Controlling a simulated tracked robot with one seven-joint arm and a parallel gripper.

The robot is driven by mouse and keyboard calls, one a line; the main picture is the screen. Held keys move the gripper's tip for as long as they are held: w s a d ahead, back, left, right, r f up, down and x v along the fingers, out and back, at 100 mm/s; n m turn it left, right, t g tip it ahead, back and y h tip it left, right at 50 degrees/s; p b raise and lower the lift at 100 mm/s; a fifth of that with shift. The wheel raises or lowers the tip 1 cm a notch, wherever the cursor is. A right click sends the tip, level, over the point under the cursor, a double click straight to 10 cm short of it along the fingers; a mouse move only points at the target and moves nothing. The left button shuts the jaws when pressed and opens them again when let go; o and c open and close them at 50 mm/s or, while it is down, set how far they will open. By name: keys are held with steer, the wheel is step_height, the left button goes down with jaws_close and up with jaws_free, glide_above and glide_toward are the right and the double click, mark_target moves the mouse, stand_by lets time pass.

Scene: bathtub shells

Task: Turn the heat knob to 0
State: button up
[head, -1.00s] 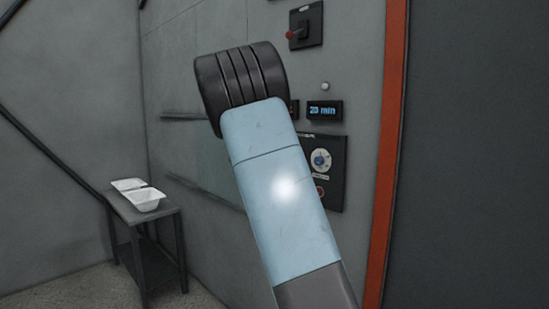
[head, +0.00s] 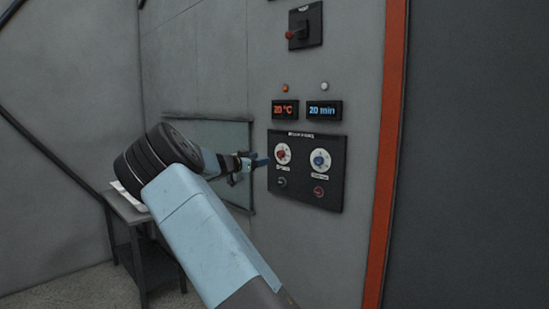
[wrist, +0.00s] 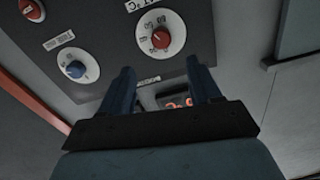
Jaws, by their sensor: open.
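The heat knob (head: 282,153) is red on a white dial, at the upper left of a black control panel on the wall. In the wrist view the red knob (wrist: 160,38) and its numbered dial lie just beyond the fingertips. Its exact setting is too small to read surely. My gripper (head: 260,162) is just left of the panel in the head view. In the wrist view my gripper (wrist: 160,75) has two blue fingers spread apart with nothing between them. It appears apart from the knob.
A blue knob (head: 320,160) sits right of the red one, with small buttons below. Displays above read 20 °C (head: 285,110) and 20 min (head: 324,111). A red-handled switch (head: 304,27) is higher up. A small table (head: 152,258) stands at left, partly behind my arm.

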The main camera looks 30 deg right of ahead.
mark_target(279, 155)
steer(key=x, duration=1)
steer(key=shift+w+d+f, duration=0.1)
steer(key=shift+w+d, duration=0.05)
steer(key=shift+d, duration=0.2)
